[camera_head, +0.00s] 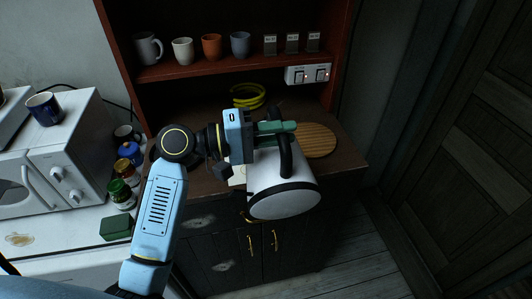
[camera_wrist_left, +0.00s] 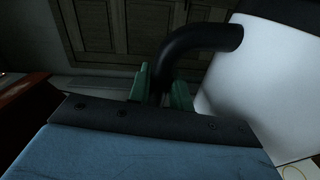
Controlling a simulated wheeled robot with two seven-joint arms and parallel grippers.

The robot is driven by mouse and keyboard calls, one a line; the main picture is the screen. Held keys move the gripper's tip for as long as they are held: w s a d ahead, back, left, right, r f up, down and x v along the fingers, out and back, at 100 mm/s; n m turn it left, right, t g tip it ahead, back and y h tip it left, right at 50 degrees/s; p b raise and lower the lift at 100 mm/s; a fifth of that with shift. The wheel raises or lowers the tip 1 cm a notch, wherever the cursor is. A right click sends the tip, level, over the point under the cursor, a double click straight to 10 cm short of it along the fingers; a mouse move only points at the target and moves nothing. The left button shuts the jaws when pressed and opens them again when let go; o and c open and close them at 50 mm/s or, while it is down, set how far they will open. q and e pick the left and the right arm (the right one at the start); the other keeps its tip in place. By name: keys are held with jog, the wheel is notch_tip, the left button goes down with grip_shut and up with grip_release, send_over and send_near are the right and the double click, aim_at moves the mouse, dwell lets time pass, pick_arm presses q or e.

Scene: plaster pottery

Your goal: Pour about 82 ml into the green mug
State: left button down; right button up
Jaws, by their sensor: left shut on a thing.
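A white kettle (camera_head: 280,185) with a black handle and black lower rim hangs over the front of the cabinet in the head view. It is tilted, with its base end toward me. My left gripper (camera_head: 277,133) is shut on the kettle's handle with its green fingers. The left wrist view shows the green fingers (camera_wrist_left: 162,90) around the black handle (camera_wrist_left: 196,42), with the white kettle body (camera_wrist_left: 265,80) at right. I cannot make out a green mug; the kettle and gripper hide part of the cabinet top. The spout and any liquid cannot be clearly seen. My right gripper is not in view.
A wooden board (camera_head: 318,141) and a yellow coil (camera_head: 249,96) lie on the cabinet top (camera_head: 205,178). Several mugs stand on the red shelf (camera_head: 190,68) above. A microwave (camera_head: 60,160), jars and a dark green box (camera_head: 116,228) are at left.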

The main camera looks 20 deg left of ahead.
aim_at(284, 165)
pick_arm(q)
jog(key=shift+w+a+r+p, duration=0.3)
jog(key=shift+w+r+p, duration=0.15)
jog(key=shift+w+r, duration=0.1)
jog(key=shift+n, duration=0.3)
jog(key=shift+s+r, duration=0.1)
jog(key=shift+w+a+r+n+p, duration=0.2)
jog(key=shift+w+n+p, duration=0.1)
jog(key=shift+p, duration=0.25)
dwell(1.2)
jog(key=s+d+f+m+b, duration=0.1)
jog(key=b, duration=0.1)
jog(key=s+d+f+m+b, duration=0.1)
jog(key=s+b, duration=0.1)
jog(key=s+d+f+m+b, duration=0.1)
jog(key=s, duration=0.1)
jog(key=shift+s+d+f+b, duration=0.1)
jog(key=shift+s+f+b, duration=0.05)
jog(key=shift+f+b, duration=0.25)
jog(key=shift+s+d, duration=0.15)
jog(key=shift+s, duration=0.05)
jog(key=shift+m, duration=0.3)
jog(key=shift+s+d+f+m+b, duration=0.25)
jog(key=shift+s+m+b, duration=0.1)
jog(key=shift+b, duration=0.35)
jog(key=shift+s+r, duration=0.1)
